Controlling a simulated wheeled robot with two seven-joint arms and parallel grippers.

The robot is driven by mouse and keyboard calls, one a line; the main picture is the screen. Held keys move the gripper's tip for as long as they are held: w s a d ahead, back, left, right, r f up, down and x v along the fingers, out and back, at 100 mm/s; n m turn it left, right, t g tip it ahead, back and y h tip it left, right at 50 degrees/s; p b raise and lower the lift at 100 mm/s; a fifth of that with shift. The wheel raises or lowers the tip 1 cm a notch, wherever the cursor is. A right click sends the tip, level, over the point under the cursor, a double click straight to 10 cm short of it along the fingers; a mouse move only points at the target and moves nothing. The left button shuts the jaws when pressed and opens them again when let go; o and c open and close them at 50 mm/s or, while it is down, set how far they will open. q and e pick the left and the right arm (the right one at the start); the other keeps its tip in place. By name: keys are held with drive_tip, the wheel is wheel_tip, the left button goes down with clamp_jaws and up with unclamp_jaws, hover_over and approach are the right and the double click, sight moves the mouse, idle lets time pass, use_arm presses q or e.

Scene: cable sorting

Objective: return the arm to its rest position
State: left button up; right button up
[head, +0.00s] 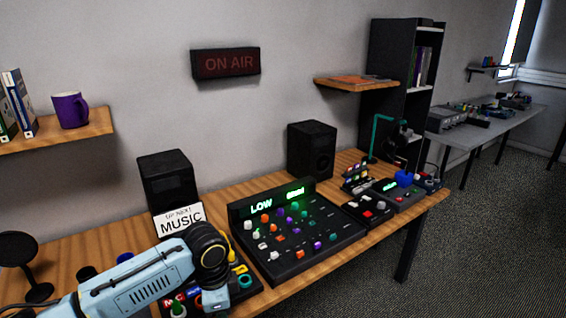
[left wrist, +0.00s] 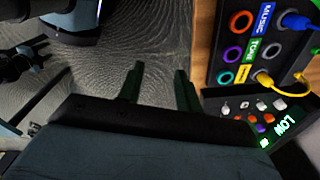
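My left arm (head: 130,285) is light blue and comes in from the lower left in the head view. Its black wrist (head: 208,255) is over the front of the desk and covers part of the patch panel; the fingers are hidden there. In the left wrist view my left gripper (left wrist: 160,85) has its two dark fingers apart, with only grey floor between them. It is empty and beside the desk edge. My right gripper is not recognisable in either view.
The patch panel (left wrist: 251,66) has coloured ring sockets, a blue plug (left wrist: 297,20) and a yellow plug (left wrist: 266,79). The mixer (head: 342,240) with lit LOW text stands beside it on the wooden desk (head: 232,187). A MUSIC sign (head: 180,219) and speakers (head: 311,150) stand behind. Floor in front is clear.

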use_arm(q)
wheel_tip(320, 180, down, 14)
drive_tip(key=w+a+n+t+h, duration=0.1)
drive_tip(key=n+h, duration=0.1)
drive_tip(key=n, duration=0.3)
drive_tip(key=s+a+f+n+t, duration=0.1)
drive_tip(key=s+a+f+n, duration=0.2)
drive_tip(key=f, duration=0.5)
drive_tip(key=s+a+f+n, duration=0.1)
drive_tip(key=s+a+f, duration=0.1)
drive_tip(key=s+f, duration=0.4)
drive_tip(key=s+a+f+n, duration=0.1)
drive_tip(key=s+f, duration=0.4)
drive_tip(key=s, duration=0.6)
drive_tip(key=s+a+f+n+g+y, duration=0.1)
drive_tip(key=s+a+f, duration=0.2)
drive_tip(key=s, duration=0.9)
drive_tip(key=s+a+f+n+y, duration=0.1)
drive_tip(key=s+a+f, duration=0.1)
drive_tip(key=s+f, duration=0.5)
drive_tip(key=s, duration=0.4)
drive_tip(key=shift+s+f+n, duration=0.25)
drive_tip(key=shift+n, duration=0.15)
use_arm(e)
drive_tip(key=shift+w+f, duration=0.15)
drive_tip(key=shift+w, duration=0.35)
